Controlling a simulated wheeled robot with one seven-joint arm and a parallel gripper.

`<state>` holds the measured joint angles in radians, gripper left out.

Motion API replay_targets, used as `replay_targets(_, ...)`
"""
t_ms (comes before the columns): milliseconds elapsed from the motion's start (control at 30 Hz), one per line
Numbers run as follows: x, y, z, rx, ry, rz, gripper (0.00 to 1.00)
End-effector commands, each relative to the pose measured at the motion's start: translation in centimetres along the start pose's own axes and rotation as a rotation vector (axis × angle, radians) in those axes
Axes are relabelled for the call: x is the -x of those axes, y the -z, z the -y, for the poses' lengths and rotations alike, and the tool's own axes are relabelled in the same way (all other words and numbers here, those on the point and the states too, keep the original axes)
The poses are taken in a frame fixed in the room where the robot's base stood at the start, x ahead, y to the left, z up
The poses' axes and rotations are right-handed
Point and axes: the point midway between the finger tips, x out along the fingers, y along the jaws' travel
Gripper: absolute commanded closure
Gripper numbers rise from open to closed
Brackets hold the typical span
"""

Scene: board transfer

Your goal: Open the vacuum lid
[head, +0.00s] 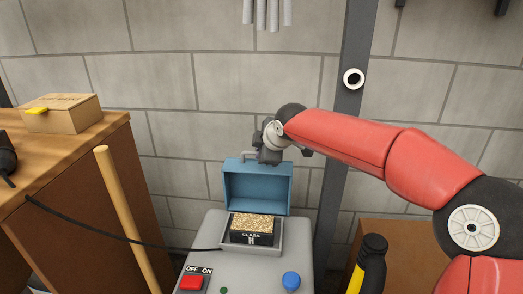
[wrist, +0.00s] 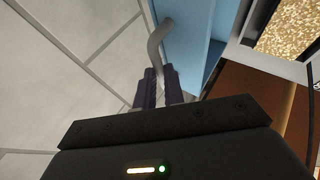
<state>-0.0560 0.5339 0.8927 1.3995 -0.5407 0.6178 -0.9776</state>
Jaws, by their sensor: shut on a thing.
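The vacuum lid (head: 257,187) is a blue box-shaped cover that stands raised, tilted back behind the opening of a grey machine (head: 212,235). A grey bent handle (head: 245,156) sits on the lid's upper edge; it also shows in the wrist view (wrist: 155,43). My gripper (head: 268,157) is at the top of the lid. In the wrist view my gripper's dark fingers (wrist: 160,85) are shut on the handle, and the blue lid (wrist: 190,32) is just right of them. A black block (head: 251,238) with a speckled gold top and "CLASS H" lettering sits in the machine's opening.
The machine's front has a red OFF/ON switch (head: 192,283) and a blue knob (head: 291,280). A wooden bench (head: 70,170) with a cardboard box (head: 60,113) stands left. A wooden pole (head: 125,215) and black cable cross there. A grey post (head: 345,130) rises behind.

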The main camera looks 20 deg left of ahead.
Motion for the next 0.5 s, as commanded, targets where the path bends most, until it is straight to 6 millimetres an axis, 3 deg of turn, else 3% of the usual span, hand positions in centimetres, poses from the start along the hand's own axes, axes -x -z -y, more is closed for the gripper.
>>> replay_targets(33, 0.48, 0.37, -0.76, 0.002, -0.016, -0.007, 1.00)
replay_targets(367, 0.54, 0.44, -0.86, 0.002, -0.019, -0.008, 1.00)
replay_targets(400, 0.55, 0.45, -0.87, 0.002, -0.019, -0.008, 0.86)
replay_targets(500, 0.47, 0.38, -0.75, 0.001, -0.015, -0.007, 0.73)
